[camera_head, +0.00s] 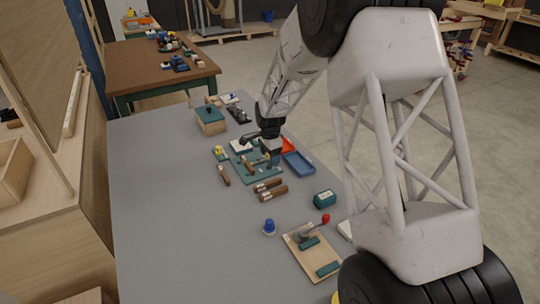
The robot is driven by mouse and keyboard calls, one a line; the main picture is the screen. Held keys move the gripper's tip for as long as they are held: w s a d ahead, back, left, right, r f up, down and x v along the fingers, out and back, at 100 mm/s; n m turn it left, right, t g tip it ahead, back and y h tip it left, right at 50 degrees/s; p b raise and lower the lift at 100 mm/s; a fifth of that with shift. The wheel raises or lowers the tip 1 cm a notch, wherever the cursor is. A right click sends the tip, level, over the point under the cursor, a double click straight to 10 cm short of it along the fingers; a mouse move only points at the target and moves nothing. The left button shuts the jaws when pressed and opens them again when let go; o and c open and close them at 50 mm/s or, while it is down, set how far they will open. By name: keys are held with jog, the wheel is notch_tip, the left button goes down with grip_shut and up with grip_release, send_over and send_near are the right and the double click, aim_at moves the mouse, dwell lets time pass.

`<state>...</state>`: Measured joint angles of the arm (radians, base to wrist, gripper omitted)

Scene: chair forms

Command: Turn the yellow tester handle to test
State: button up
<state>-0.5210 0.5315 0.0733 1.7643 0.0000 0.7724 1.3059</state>
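A small yellow object (221,154) with a blue part sits on the grey bench (160,200), at the left edge of the green mat (262,174). It is too small to tell whether it is the tester handle or how it is turned. Another bit of yellow (336,297) shows at the bottom edge, mostly hidden by my arm. My gripper (272,158) points down over the green mat, to the right of the small yellow object and apart from it. Its fingers are too small and dark to tell whether they are open or shut.
Brown-handled tools (272,195) lie in front of the mat. A green-lidded box (210,121) stands behind. A wooden board (309,254) with a red-knobbed lever is nearer. The bench's left side is clear.

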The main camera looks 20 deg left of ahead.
jog(key=c, duration=0.5)
jog(key=shift+n, duration=0.5)
jog(key=n, duration=0.2)
jog(key=shift+n, duration=0.3)
jog(key=n, duration=0.3)
jog(key=shift+n, duration=0.3)
jog(key=n, duration=1)
jog(key=shift+r+n, duration=0.1)
jog(key=shift+n, duration=0.2)
